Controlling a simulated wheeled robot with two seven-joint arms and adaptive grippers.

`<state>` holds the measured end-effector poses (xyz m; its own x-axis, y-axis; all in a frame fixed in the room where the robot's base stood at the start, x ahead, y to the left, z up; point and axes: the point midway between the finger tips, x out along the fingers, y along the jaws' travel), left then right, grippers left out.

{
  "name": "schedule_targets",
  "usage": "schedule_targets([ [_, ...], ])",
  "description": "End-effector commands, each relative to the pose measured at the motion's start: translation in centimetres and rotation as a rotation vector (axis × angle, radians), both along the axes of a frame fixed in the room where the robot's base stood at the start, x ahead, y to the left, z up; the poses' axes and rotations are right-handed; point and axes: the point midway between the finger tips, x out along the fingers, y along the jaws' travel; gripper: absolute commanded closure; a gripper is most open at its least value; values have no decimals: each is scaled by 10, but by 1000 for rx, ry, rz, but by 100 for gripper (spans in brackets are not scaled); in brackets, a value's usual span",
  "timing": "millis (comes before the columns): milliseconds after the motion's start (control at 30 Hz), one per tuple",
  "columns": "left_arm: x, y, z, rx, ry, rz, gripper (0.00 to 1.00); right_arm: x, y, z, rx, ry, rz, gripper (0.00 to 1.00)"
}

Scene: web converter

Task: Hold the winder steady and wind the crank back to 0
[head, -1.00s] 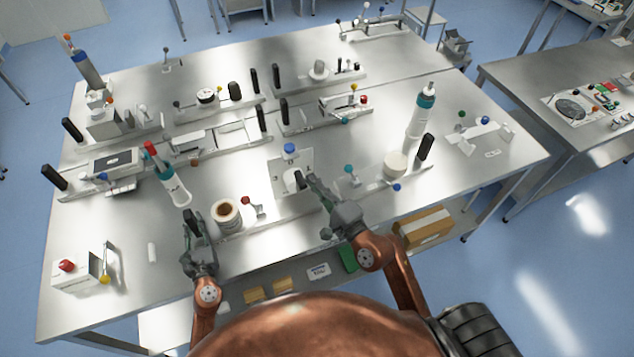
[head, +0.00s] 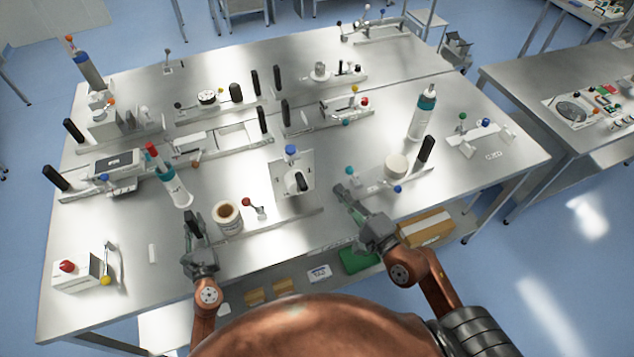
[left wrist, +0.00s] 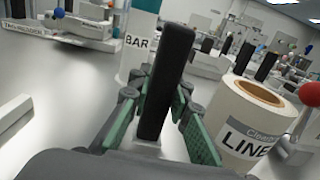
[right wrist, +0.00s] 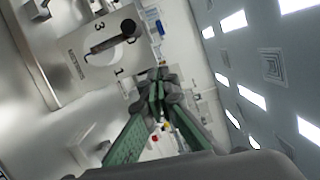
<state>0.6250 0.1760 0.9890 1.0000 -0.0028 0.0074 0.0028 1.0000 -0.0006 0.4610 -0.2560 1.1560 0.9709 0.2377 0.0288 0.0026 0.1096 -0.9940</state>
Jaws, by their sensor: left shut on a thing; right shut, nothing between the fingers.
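The winder is a long metal base (head: 285,219) with a white label roll (head: 228,210), a red-ball lever (head: 246,202) and an upright white crank plate (head: 283,173). The dark crank (head: 300,181) is on the plate's front; the right wrist view shows the crank (right wrist: 112,39) and the plate (right wrist: 72,42), with numerals 3 and 1 readable. I cannot make out a 0. My left gripper (head: 193,226) is shut on the black upright handle (left wrist: 165,82) at the winder's left end. My right gripper (head: 342,191) is shut and empty, apart from the crank, to its right.
Right of my right gripper is another fixture with a white roll (head: 396,165) and a black handle (head: 426,149). A red-capped bottle (head: 172,183) stands behind my left gripper. The front table strip is mostly clear.

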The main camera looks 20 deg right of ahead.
Motion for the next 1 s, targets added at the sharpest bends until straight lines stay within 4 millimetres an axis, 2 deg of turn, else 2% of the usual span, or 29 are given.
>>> schedule_targets([
  [33,-3,0,-12,0,20,-4,100,-9,-2,-1,-3,4,1,100],
  [300,-3,0,-12,0,20,-4,100,-33,-8,1,0,1,0,100],
  [1000,-2,1,-4,1,17,-1,100,-36,-9,7,0,0,0,100],
])
